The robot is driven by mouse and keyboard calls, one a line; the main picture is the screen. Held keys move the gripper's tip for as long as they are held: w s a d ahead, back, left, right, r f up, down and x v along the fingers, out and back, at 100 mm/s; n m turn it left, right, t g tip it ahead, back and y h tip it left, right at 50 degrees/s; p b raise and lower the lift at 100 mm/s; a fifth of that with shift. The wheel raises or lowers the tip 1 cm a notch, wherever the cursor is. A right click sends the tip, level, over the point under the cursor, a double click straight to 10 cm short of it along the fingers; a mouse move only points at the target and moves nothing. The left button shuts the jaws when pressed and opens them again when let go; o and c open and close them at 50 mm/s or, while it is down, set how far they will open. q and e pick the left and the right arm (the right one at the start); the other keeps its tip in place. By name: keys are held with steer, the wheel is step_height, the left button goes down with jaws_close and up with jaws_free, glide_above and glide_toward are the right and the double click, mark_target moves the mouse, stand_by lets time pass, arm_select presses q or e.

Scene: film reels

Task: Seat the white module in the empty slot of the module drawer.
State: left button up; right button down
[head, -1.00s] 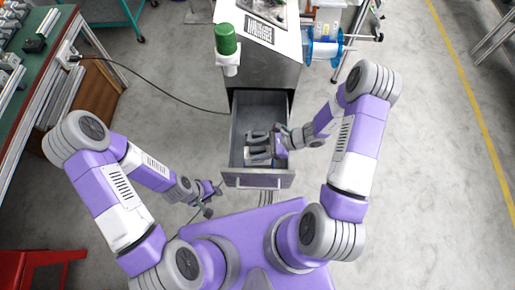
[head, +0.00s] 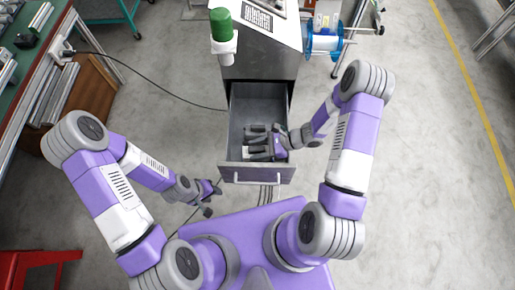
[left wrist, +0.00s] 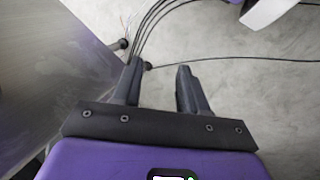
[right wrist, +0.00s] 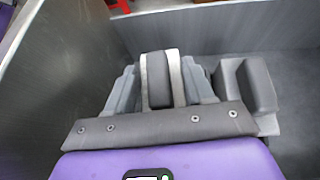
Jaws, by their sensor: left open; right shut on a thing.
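The module drawer (head: 237,116) is a grey metal box pulled open from the cabinet. My right gripper (head: 256,148) is inside its near part. In the right wrist view, my right gripper (right wrist: 161,88) is shut on the white module (right wrist: 176,78), which shows pale sides and a dark middle strip. A dark grey block-shaped module (right wrist: 259,86) stands in the drawer just right of it. The module's underside and the slot are hidden, so I cannot tell whether it is seated. My left gripper (head: 212,197) is open and empty outside the drawer; its spread fingers (left wrist: 158,88) show over the floor.
The cabinet (head: 262,66) rises behind the drawer, with a green-capped white bottle (head: 222,26) on its left side and a blue reel (head: 325,42) to its right. The drawer walls stand close around my right gripper. A dark cable crosses the floor at left. Floor on the right is clear.

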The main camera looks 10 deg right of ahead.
steer(key=shift+s+d+f, duration=0.2)
steer(key=shift+d+f, duration=0.25)
steer(key=shift+d, duration=0.15)
stand_by(0.9)
steer(key=shift+r, duration=0.1)
stand_by(0.3)
steer(key=shift+r+p, duration=0.5)
steer(key=shift+r, duration=0.35)
steer(key=shift+w+a, duration=0.1)
steer(key=shift+a, duration=0.1)
